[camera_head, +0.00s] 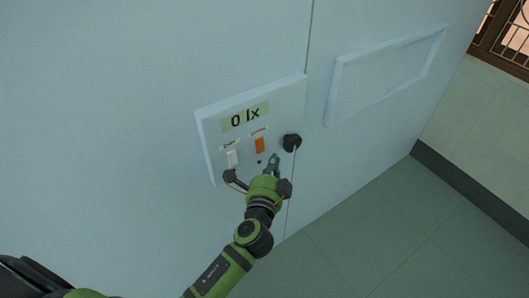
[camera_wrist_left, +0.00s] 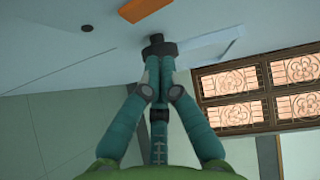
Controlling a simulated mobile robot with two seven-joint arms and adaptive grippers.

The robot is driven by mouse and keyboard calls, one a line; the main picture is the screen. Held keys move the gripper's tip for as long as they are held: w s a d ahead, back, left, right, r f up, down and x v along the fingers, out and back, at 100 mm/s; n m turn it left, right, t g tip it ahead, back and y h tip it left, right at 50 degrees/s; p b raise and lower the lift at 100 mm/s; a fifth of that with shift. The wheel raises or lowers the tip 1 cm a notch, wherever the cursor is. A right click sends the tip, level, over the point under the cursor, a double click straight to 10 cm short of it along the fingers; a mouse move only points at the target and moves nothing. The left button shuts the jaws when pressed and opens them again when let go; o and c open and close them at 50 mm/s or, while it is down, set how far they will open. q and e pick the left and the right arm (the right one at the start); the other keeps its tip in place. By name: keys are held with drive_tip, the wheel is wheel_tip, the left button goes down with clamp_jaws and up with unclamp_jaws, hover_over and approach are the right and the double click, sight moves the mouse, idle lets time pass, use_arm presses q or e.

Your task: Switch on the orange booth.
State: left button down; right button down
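The booth's pale blue wall carries a control panel (camera_head: 212,125) with a display (camera_head: 244,117) reading "0 lx". Below the display are a white switch (camera_head: 233,158) at left and an orange switch (camera_head: 260,145) at right, each under a small label too small to read. The orange switch also shows at the top of the left wrist view (camera_wrist_left: 142,9). A black round knob (camera_head: 291,142) sits at the panel's right edge. My left gripper (camera_head: 275,158) has its teal fingers together, just below and left of the knob in the head view. My right gripper is out of view.
A raised rectangular frame (camera_head: 385,72) is on the wall right of the panel. Green tiled floor (camera_head: 390,235) lies open at the lower right. A window with a patterned grille (camera_wrist_left: 255,98) shows in the left wrist view.

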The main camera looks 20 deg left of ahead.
sight(265, 150)
use_arm(q)
drive_tip(key=a, duration=0.1)
drive_tip(key=w+a, duration=0.2)
drive_tip(key=shift+f+p, duration=0.3)
drive_tip(key=shift+p, duration=0.05)
drive_tip(key=b, duration=0.2)
drive_tip(key=f+t+b, duration=0.1)
drive_tip(key=b, duration=0.2)
drive_tip(key=shift+w+a+f+m, duration=0.2)
drive_tip(key=shift+a+f+m, duration=0.05)
drive_tip(key=shift+a+m, duration=0.15)
drive_tip(key=shift+d+r+p, duration=0.1)
drive_tip(key=shift+r+p, duration=0.4)
drive_tip(key=shift+p, duration=0.2)
